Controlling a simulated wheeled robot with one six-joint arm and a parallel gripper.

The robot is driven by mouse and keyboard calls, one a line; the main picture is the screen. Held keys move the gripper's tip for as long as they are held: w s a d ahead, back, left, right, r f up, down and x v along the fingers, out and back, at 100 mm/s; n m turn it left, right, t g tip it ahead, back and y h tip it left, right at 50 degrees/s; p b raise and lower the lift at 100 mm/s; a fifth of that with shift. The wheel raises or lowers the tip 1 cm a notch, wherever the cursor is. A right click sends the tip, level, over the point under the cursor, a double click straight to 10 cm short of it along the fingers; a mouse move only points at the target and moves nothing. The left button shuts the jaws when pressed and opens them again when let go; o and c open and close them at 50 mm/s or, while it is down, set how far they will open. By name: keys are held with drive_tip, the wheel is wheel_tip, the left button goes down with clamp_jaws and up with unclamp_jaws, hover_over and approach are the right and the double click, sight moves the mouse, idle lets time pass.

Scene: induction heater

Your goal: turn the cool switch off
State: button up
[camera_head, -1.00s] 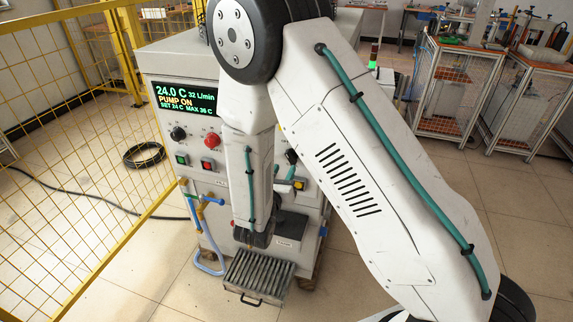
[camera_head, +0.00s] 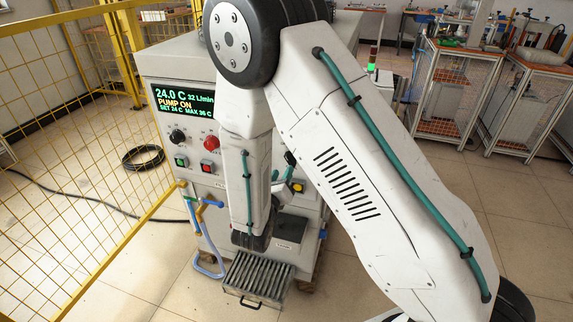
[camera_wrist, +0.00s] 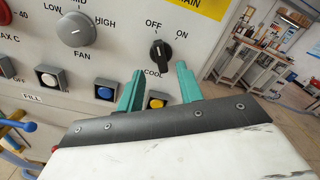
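The cool switch (camera_wrist: 160,52) is a black rotary knob on the grey panel, marked OFF at upper left, ON at upper right and COOL below. Its grip stands nearly upright in the wrist view; I cannot tell surely which mark it points to. In the head view the switch (camera_head: 290,158) shows beside my arm. My gripper (camera_wrist: 160,67) is open. Its two teal fingers point at the panel, one on each side below the knob, with nothing between them. I see no contact with the knob.
A yellow button (camera_wrist: 157,101) lies just below the switch, behind the fingers. A blue button (camera_wrist: 104,91) and the grey fan knob (camera_wrist: 75,30) are to the left. The display (camera_head: 184,101) reads 24.0 C, PUMP ON. A yellow mesh fence (camera_head: 70,150) stands left of the machine.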

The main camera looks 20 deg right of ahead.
sight(288, 161)
drive_tip(key=x, duration=0.6)
drive_tip(key=shift+w+d, duration=0.1)
drive_tip(key=shift+d, duration=0.05)
drive_tip(key=shift+c, duration=0.3)
